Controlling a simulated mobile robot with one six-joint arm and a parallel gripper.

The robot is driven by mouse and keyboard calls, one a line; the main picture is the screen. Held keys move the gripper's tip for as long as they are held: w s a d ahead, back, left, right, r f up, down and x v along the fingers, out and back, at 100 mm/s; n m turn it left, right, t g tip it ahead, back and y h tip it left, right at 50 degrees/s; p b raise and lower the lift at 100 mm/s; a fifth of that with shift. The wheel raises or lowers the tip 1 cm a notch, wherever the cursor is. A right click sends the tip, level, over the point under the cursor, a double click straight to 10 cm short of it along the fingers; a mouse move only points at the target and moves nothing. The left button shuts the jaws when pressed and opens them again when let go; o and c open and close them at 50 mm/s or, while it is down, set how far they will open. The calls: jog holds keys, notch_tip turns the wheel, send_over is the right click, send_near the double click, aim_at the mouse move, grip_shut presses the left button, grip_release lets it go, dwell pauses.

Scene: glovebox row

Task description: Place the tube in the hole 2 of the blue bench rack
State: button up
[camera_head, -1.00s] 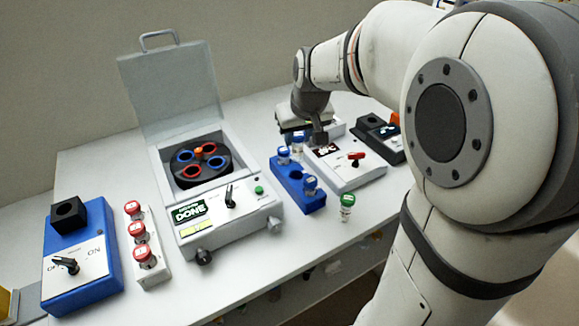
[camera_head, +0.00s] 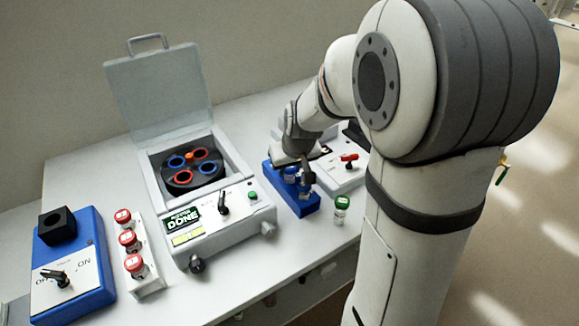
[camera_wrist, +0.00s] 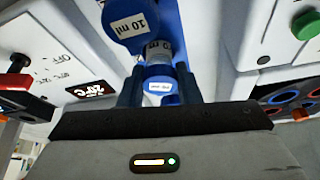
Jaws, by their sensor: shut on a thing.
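The blue bench rack (camera_head: 309,208) stands on the bench, right of the centrifuge. My gripper (camera_head: 303,172) is over the rack in the head view. In the wrist view my gripper (camera_wrist: 159,88) is shut on a tube (camera_wrist: 160,70) with a white label and blue parts, between the two dark fingers. A blue-capped tube marked 10 ml (camera_wrist: 135,25) is right beyond it, over the blue rack. The rack's holes, and whether the held tube's lower end is inside one, are hidden from me.
The open centrifuge (camera_head: 215,230) reads DONE. A green-capped tube (camera_head: 342,208) stands in front of the rack. A device with a red switch (camera_head: 348,157) is on the right. Red-capped tubes (camera_head: 128,240) stand in a white rack, beside a blue device (camera_head: 80,285).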

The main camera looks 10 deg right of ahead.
jog(key=shift+f, duration=0.15)
jog(key=o, duration=0.9)
jog(key=shift+o, duration=0.2)
jog(key=shift+s+r, duration=0.1)
jog(key=shift+r, duration=0.6)
jog(key=a+v, duration=0.1)
jog(key=v, duration=0.9)
jog(key=s+f+m+g, duration=0.1)
jog(key=s+f, duration=0.3)
jog(key=s, duration=1.3)
jog(key=shift+d+g+h, duration=0.3)
jog(key=shift+g, duration=0.2)
